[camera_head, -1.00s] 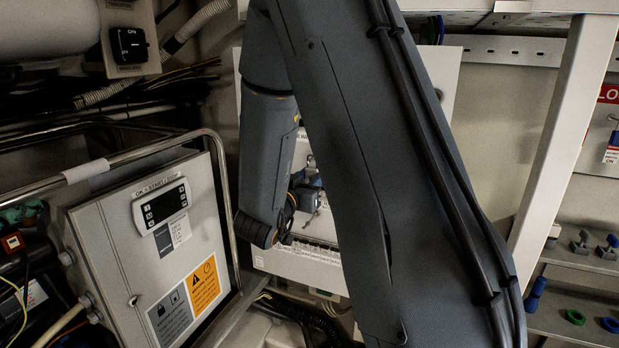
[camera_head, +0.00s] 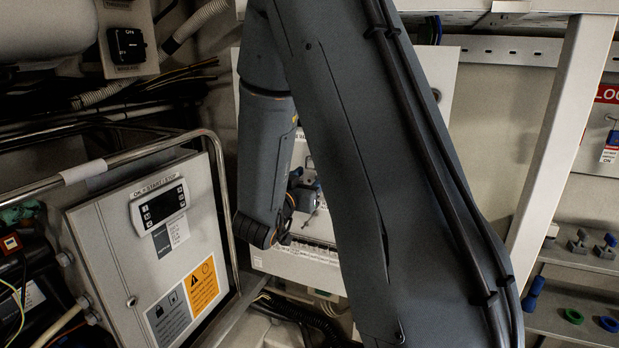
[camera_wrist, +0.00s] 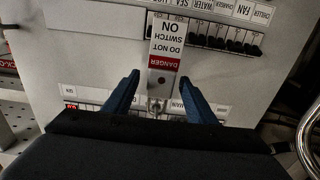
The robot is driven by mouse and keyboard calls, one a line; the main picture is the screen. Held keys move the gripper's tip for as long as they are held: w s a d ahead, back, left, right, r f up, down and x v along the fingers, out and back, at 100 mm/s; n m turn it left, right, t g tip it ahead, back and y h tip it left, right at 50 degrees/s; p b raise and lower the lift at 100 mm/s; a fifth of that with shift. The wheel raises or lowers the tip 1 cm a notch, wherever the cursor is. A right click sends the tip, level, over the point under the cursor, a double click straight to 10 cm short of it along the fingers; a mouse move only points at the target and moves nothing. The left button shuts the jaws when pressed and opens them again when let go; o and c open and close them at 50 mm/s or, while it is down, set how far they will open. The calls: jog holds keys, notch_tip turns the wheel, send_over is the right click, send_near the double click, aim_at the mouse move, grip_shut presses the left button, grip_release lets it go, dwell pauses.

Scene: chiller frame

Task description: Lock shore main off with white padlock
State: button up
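In the wrist view my gripper (camera_wrist: 158,88) shows two blue fingers spread apart, facing a pale switch panel (camera_wrist: 85,45). A red-and-white danger tag (camera_wrist: 165,50), upside down in this view, lies in front of the panel between and beyond the fingertips. A small grey metallic part (camera_wrist: 157,104) sits between the fingers at the tag's end; I cannot tell whether it is a lock or a switch part. No white padlock body is clearly visible. In the head view my gripper (camera_head: 306,192) is at the panel (camera_head: 300,262), partly hidden behind my arm.
Several black breakers (camera_wrist: 225,38) line the panel near the tag. A grey control box (camera_head: 145,255) with a metal rail (camera_head: 120,158) stands left. A pale upright post (camera_head: 562,130) stands right. A lockout board (camera_head: 596,150) and shelves with small fittings (camera_head: 585,290) are beyond it.

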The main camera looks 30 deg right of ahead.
jog(key=b+v, duration=0.2)
jog(key=v, duration=0.6)
jog(key=w+a+f+n+y, duration=0.4)
jog(key=a+f+y, duration=0.2)
jog(key=f+y, duration=0.15)
jog(key=s+a+f+n+g+y, duration=0.2)
jog(key=s+a+f+n+y, duration=0.15)
jog(key=a+f+y, duration=0.2)
jog(key=s+f+n+g+y, duration=0.1)
jog(key=s+f+n+g, duration=0.2)
jog(key=s+g, duration=0.5)
jog(key=s, duration=1.1)
jog(key=shift+a, duration=0.3)
jog(key=shift+f, duration=0.1)
